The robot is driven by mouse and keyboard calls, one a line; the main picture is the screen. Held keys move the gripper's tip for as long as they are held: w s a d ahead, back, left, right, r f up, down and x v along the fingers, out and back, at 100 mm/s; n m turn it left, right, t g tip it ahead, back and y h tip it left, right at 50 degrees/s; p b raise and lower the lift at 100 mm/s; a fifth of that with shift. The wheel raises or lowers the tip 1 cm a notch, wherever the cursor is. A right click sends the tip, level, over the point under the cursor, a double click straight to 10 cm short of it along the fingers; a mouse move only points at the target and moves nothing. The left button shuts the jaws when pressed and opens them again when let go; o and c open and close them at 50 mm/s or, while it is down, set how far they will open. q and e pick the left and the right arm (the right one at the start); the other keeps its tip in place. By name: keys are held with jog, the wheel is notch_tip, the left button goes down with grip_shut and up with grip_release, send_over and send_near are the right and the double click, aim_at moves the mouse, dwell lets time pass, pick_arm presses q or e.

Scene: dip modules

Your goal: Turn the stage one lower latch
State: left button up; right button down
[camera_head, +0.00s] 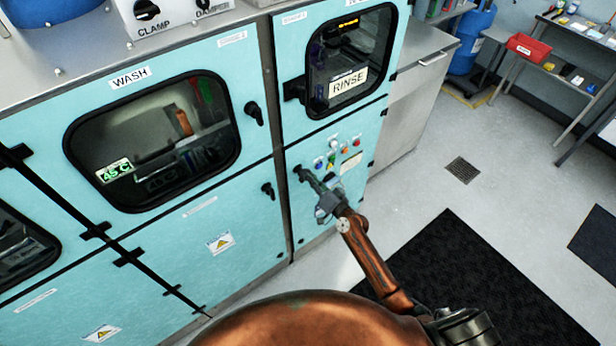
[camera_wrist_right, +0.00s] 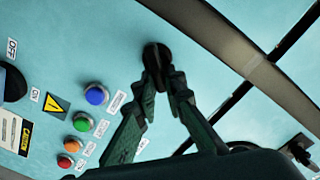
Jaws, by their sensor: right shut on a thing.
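A small black latch (camera_head: 297,170) sits on the lower teal door under the rinse window, near that door's left edge. It also shows in the right wrist view as a round black knob (camera_wrist_right: 155,53). My right gripper (camera_head: 306,177) reaches in from the lower right and is shut on this latch. In the right wrist view its two fingertips (camera_wrist_right: 163,78) meet at the latch and partly hide it. Another black latch (camera_head: 268,189) is on the lower door under the wash window. The small stage labels are too blurred to read surely. My left gripper is not in view.
Coloured buttons (camera_head: 331,160) sit right of the held latch, and show close by in the right wrist view (camera_wrist_right: 83,124). An upper latch (camera_head: 254,113) is beside the wash window (camera_head: 150,140). A dark mat (camera_head: 460,285) lies on the open floor at right.

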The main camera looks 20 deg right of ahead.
jog(key=shift+d+f+m, duration=0.1)
jog(key=shift+f+m, duration=0.1)
jog(key=shift+m, duration=1.35)
jog(key=shift+d+f+m, duration=0.1)
jog(key=shift+f+m, duration=0.05)
jog(key=shift+m, duration=1.45)
jog(key=shift+f+m, duration=0.2)
jog(key=shift+m, duration=1.35)
jog(key=c, duration=2)
grip_release()
jog(key=shift+w, duration=0.1)
jog(key=v, duration=1.2)
